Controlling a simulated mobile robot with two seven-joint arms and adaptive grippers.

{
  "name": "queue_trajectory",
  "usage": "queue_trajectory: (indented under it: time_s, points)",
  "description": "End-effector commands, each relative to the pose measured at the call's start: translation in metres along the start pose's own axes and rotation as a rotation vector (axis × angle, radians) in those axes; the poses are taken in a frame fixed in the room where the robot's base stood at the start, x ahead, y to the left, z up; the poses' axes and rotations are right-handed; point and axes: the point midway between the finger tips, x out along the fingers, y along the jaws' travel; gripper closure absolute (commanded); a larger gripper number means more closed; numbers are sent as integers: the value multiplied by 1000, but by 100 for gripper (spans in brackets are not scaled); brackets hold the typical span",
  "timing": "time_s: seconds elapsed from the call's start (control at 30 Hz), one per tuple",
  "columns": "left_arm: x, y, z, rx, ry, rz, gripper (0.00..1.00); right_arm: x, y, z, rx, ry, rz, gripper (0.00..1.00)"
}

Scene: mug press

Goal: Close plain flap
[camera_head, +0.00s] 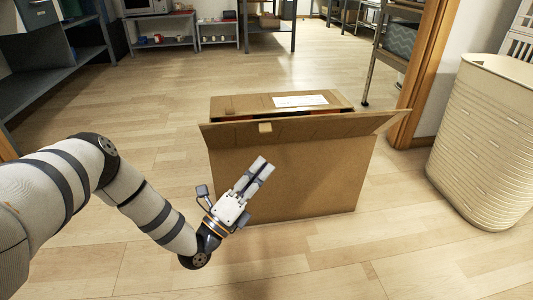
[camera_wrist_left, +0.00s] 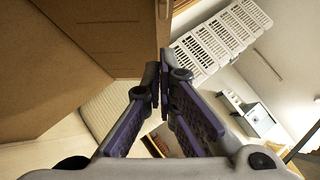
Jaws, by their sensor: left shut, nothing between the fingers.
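A brown cardboard box (camera_head: 310,185) stands on the floor in the middle of the head view. Its near plain flap (camera_head: 335,127) is open and tilts outward toward me, with a small tape piece on it. The far flap (camera_head: 243,103), with a white label (camera_head: 300,101), lies roughly flat over the top at the back. A dark gap shows between the flaps. My left gripper (camera_head: 261,168) is shut and empty, in front of the box's near side and below the plain flap. In the left wrist view its fingers (camera_wrist_left: 160,88) are together beside brown cardboard (camera_wrist_left: 45,75). My right gripper is out of view.
A cream woven basket (camera_head: 485,140) stands at the right by a wooden door frame (camera_head: 420,75). Grey shelving (camera_head: 60,75) is at the left, with more shelves at the back. The floor (camera_head: 140,100) around the box is clear. White crates (camera_wrist_left: 220,40) show in the wrist view.

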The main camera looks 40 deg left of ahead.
Motion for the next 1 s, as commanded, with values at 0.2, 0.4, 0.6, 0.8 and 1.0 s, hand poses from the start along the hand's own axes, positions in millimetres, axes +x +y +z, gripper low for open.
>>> queue_trajectory:
  time_s: [0.2, 0.4, 0.6, 0.8, 1.0]
  points:
    - [32, 2, 16, 2, -2, 3, 100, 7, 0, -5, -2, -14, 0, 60]
    - [44, 1, 27, -2, 2, 2, 100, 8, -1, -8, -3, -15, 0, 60]
    - [45, 0, 28, -2, 2, 2, 100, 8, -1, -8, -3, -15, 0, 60]
    - [46, -1, 28, -4, 2, 5, 100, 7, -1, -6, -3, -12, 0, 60]
    - [50, -6, 33, -26, 0, 24, 100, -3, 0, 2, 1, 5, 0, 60]
